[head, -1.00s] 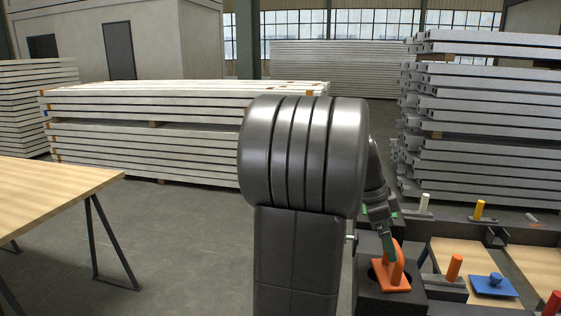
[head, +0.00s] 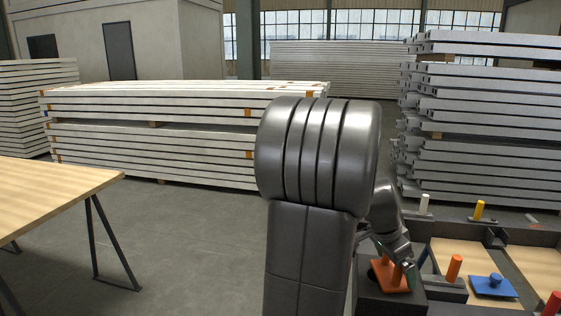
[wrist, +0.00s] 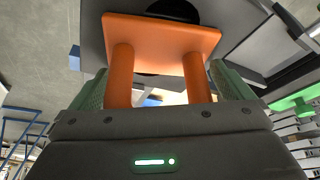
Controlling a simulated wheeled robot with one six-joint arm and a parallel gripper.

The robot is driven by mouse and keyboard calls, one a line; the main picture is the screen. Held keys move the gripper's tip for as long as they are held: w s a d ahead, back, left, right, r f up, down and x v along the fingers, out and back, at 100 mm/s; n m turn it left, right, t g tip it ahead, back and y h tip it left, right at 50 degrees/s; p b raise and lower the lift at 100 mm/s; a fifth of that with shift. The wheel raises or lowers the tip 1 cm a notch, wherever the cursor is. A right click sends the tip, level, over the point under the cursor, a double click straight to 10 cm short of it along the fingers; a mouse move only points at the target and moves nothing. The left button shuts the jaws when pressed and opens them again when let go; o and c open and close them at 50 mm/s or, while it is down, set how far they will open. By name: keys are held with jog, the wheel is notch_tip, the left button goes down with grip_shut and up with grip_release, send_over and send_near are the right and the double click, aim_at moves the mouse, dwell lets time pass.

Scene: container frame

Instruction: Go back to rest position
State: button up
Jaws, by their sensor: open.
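My gripper (head: 409,266) is low at the right in the head view, at the orange handle piece (head: 385,276) on a dark box, and partly hides it. In the wrist view my gripper (wrist: 160,78) is open, with one green finger on each side of the orange handle piece (wrist: 160,37). The two orange posts stand between the fingers, and the flat orange plate lies beyond them. Whether a finger touches a post I cannot tell.
The dark box (head: 378,302) stands beside a dark frame with wooden panels (head: 455,254). Nearby are an orange peg (head: 454,267), a blue knobbed plate (head: 493,285), a yellow peg (head: 479,209) and a white peg (head: 424,203). A wooden table (head: 45,195) stands at left; floor between is clear.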

jog(key=n+p, duration=0.1)
jog(key=n+t+p, duration=0.1)
jog(key=n+p, duration=0.1)
jog(key=shift+w+a+r+n+y, duration=0.1)
jog(key=shift+r+n+y, duration=0.1)
jog(key=shift+n+y, duration=0.1)
jog(key=shift+f+n+t+p, duration=0.15)
jog(key=shift+n+t+p, duration=0.25)
jog(key=shift+n+p, duration=0.45)
jog(key=shift+a+f, duration=0.1)
jog(key=shift+a, duration=0.1)
